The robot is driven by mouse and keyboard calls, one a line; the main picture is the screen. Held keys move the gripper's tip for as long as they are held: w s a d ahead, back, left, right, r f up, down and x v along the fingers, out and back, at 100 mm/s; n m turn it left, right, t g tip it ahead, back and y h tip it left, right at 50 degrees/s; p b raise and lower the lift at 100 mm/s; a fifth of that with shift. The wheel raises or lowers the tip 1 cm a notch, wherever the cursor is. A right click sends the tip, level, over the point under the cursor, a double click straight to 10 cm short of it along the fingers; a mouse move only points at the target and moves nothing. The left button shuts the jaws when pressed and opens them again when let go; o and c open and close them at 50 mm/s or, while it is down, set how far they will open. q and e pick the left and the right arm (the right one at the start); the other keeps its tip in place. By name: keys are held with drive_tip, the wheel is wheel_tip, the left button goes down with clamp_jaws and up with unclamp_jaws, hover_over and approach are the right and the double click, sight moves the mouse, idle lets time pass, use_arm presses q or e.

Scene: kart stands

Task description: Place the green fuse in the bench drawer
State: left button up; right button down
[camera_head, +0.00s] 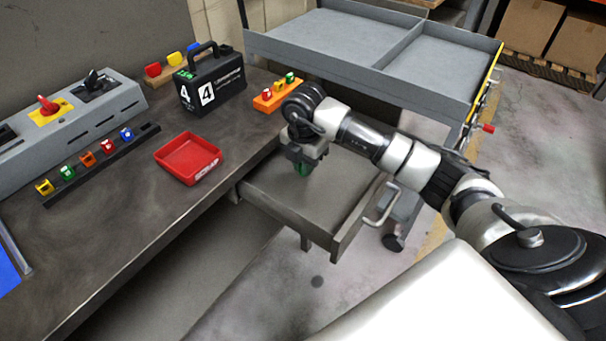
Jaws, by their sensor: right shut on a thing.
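The bench drawer (335,211) is pulled out from under the bench, and its inside looks bare. My right gripper (303,167) reaches over the drawer from the right, pointing down, shut on the green fuse (303,170). Only a small green part of the fuse shows below the jaws. The fuse is over the back left part of the drawer; I cannot tell whether it touches the floor of the drawer. My left gripper is not in view.
A red tray (188,157) lies on the bench (130,210). A black rack (101,166) with several coloured fuses, a black case (211,84) marked 4 and an orange holder (277,94) stand there too. A grey cart (375,56) stands behind the drawer.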

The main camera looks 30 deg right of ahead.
sight(303, 184)
drive_tip(key=shift+w+a+f, duration=0.1)
drive_tip(key=shift+w+f, duration=0.2)
drive_tip(key=shift+f, duration=1.85)
drive_tip(key=shift+f, duration=0.15)
drive_tip(key=c, duration=1.1)
unclamp_jaws()
drive_tip(key=shift+c, duration=0.2)
wheel_tip(303, 184, up, 12)
drive_tip(key=shift+r, duration=0.2)
